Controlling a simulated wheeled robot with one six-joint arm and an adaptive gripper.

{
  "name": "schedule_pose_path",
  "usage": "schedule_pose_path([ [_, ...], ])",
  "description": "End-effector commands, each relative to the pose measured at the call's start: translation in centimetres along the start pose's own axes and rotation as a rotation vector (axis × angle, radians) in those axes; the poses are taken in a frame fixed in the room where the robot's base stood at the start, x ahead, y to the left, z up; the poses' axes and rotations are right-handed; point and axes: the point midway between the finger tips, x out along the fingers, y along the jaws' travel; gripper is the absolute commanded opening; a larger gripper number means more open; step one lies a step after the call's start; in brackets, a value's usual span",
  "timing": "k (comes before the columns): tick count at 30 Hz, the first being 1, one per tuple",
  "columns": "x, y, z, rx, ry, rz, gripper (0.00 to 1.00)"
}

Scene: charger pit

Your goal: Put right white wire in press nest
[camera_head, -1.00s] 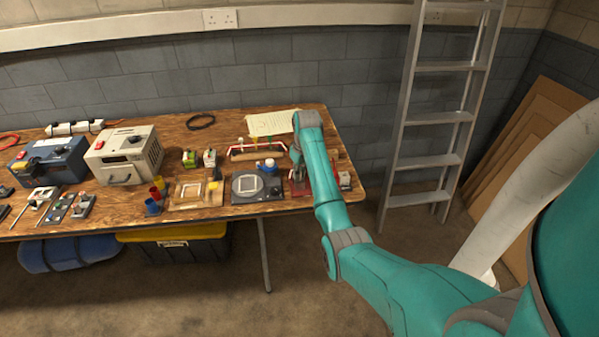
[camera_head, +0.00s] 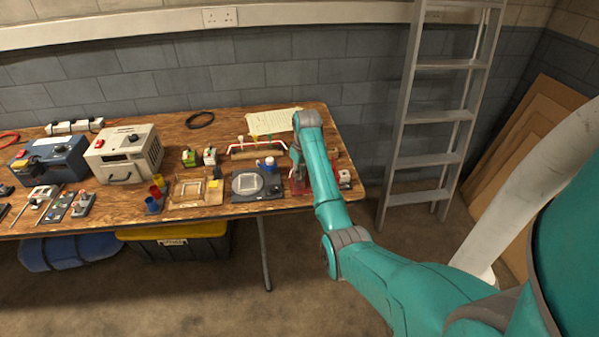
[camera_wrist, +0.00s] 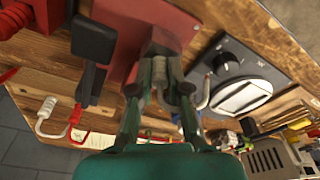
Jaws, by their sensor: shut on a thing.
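My gripper (camera_wrist: 160,90) is shut on a slim pale piece, which I take to be the white wire (camera_wrist: 204,97); its bent pale end shows beside the fingers. The fingers hide most of it. The tips are over the red press plate (camera_wrist: 128,35), and I cannot tell whether the wire touches it. The press has a black lever handle (camera_wrist: 93,45) beside the fingers. In the head view the red press base (camera_head: 298,188) is partly hidden by my arm.
A wooden frame fixture (camera_head: 190,190), coloured cups (camera_head: 155,195) and a beige machine (camera_head: 125,155) are further left. A small red and white item (camera_head: 344,178) is right of my arm.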

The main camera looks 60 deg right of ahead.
Motion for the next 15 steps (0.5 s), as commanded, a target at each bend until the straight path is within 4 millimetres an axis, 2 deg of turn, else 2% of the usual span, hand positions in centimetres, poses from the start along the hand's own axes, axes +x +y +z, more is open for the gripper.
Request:
schedule_pose_path([
  [6, 0.12, 0.00, 0.02, 0.000, 0.000, 0.000, 0.00],
  [7, 0.12, 0.00, 0.02, 0.000, 0.000, 0.000, 0.21],
  [10, 0.12, 0.00, 0.02, 0.000, 0.000, 0.000, 0.45],
  [15, 0.12, 0.00, 0.02, 0.000, 0.000, 0.000, 0.45],
])
